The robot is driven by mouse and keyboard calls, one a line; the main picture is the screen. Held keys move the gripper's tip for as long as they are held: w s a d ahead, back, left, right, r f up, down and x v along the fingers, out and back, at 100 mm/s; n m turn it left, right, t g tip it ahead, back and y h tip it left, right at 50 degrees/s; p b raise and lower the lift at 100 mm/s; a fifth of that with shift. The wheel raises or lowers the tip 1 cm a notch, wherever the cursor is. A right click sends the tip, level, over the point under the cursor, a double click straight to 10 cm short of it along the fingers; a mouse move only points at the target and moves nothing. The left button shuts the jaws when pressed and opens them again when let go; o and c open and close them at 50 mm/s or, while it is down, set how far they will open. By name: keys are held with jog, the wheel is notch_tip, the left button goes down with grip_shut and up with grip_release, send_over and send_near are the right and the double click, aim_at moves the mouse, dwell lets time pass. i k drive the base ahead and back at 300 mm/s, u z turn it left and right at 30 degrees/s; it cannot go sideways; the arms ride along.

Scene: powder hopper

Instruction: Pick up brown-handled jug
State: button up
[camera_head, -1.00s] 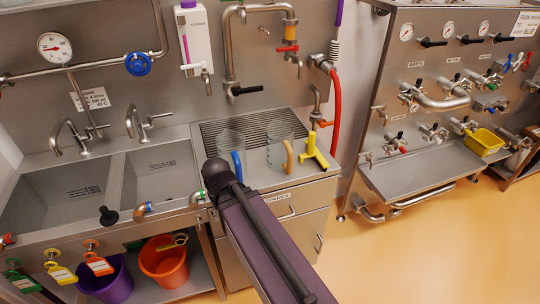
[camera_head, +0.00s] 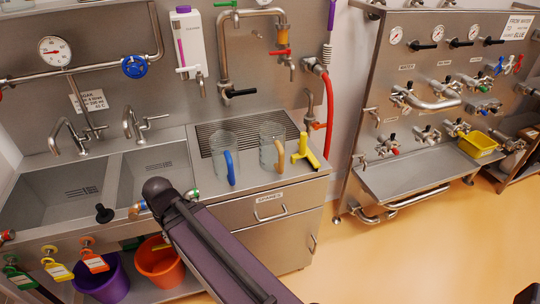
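The brown-handled jug (camera_head: 269,149) is a clear, see-through jug with a tan-brown handle (camera_head: 281,157) facing the front. It stands upright on the steel counter at the front edge of the ribbed drain area. A similar clear jug with a blue handle (camera_head: 229,168) stands just left of it. A yellow tool (camera_head: 306,151) stands just right of it. My gripper is not in clear view; only my purple arm link with its black end shows, front left of the jugs and apart from them.
Two steel sinks (camera_head: 65,197) lie to the left. A steel tap (camera_head: 221,60) hangs over the ribbed drain area (camera_head: 245,128), behind the jugs. A red hose (camera_head: 328,105) hangs to the right. The counter front edge by the jugs is clear. Orange floor is free at right.

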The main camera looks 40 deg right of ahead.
aim_at(272, 135)
jog(key=u, duration=0.1)
jog(key=k, duration=1.8)
jog(key=z, duration=0.35)
jog(key=i, duration=1.05)
jog(key=z, duration=0.05)
